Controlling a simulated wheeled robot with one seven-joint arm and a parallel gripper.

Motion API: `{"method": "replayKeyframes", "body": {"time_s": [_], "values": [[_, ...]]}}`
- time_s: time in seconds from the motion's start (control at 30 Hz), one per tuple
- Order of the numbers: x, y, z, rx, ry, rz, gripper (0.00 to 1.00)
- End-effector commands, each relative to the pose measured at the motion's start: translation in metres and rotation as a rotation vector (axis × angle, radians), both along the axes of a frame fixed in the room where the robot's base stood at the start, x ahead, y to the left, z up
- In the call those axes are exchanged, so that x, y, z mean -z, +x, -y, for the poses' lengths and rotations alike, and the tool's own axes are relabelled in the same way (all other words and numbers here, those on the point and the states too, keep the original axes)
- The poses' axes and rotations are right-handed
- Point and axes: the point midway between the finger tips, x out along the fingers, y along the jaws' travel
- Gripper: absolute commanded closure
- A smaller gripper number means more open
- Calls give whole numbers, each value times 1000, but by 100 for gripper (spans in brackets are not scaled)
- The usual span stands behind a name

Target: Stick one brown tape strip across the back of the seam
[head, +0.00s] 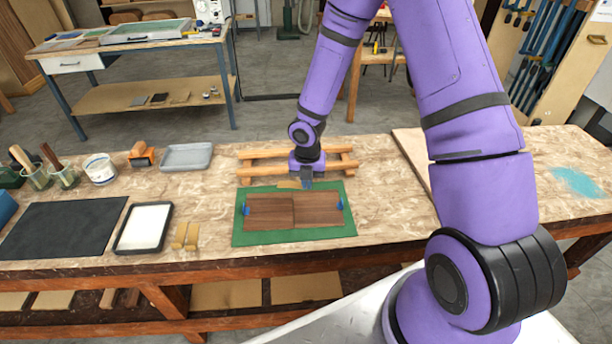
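Two dark brown wood veneer sheets (268,211) and (318,208) lie side by side on a green mat (345,232), meeting at a seam that runs front to back. A short tan-brown tape strip (288,184) shows at the fingers of my gripper (306,184), over the back end of the seam. My gripper points down, looks shut on the strip, and hides its right part. Whether the strip touches the veneer is hard to tell. Two more tan strips (180,235) and (192,237) lie left of the mat.
Blue clamps or pins (246,209) and (340,205) stand at the veneer's outer ends. A wooden rack (258,171) is behind the mat. Left are a white-topped tray (143,227), a black mat (60,230), a grey tray (187,157) and a tub (100,168).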

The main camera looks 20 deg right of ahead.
Motion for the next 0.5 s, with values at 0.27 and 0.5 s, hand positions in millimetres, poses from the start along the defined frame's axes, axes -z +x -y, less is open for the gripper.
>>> {"method": "replayKeyframes", "body": {"time_s": [0.27, 0.5], "values": [[24, 0, 0, 0, -1, 0, 100], [41, 0, 0, -2, -1, 0, 100]]}}
